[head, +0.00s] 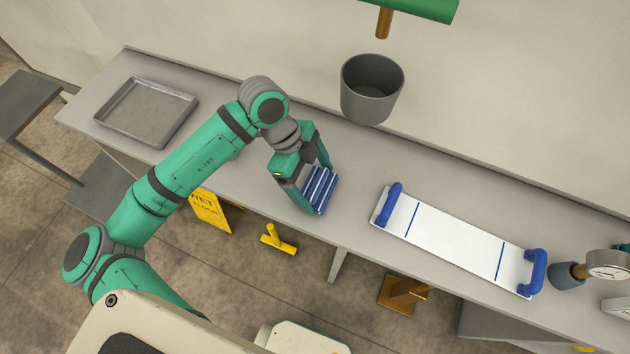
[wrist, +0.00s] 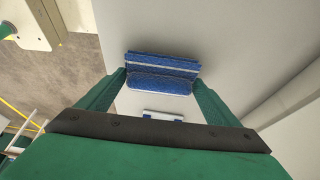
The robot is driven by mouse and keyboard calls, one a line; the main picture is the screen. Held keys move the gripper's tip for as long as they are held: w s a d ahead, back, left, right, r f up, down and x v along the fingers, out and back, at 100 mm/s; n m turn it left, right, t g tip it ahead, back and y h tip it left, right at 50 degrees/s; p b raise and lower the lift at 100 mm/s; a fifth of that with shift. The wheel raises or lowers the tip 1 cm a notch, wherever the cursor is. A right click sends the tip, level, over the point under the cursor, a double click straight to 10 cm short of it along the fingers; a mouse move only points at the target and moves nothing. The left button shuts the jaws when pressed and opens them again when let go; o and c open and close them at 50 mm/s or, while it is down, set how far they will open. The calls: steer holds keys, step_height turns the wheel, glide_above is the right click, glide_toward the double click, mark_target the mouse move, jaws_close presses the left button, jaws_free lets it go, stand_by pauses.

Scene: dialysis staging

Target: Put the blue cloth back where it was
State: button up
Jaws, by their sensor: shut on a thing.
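The blue cloth (head: 319,189) is a folded, blue-and-white striped bundle over the front part of the counter. It also shows in the wrist view (wrist: 162,72), between the fingertips. My gripper (head: 312,180) is shut on the cloth, with one finger at each side. In the wrist view my gripper (wrist: 160,85) has both green fingers against the ends of the cloth. I cannot tell whether the cloth touches the counter (head: 345,230) or is held just above it.
A metal tray (head: 147,112) lies at the counter's left end. A grey bucket (head: 372,88) is at the back. A white board with blue handles (head: 455,240) lies to the right, near a gauge (head: 608,264). Bare counter lies between cloth and board.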

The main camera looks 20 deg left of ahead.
steer(key=shift+f, duration=0.3)
steer(key=shift+f, duration=0.15)
steer(key=o, duration=0.9)
steer(key=v, duration=1.2)
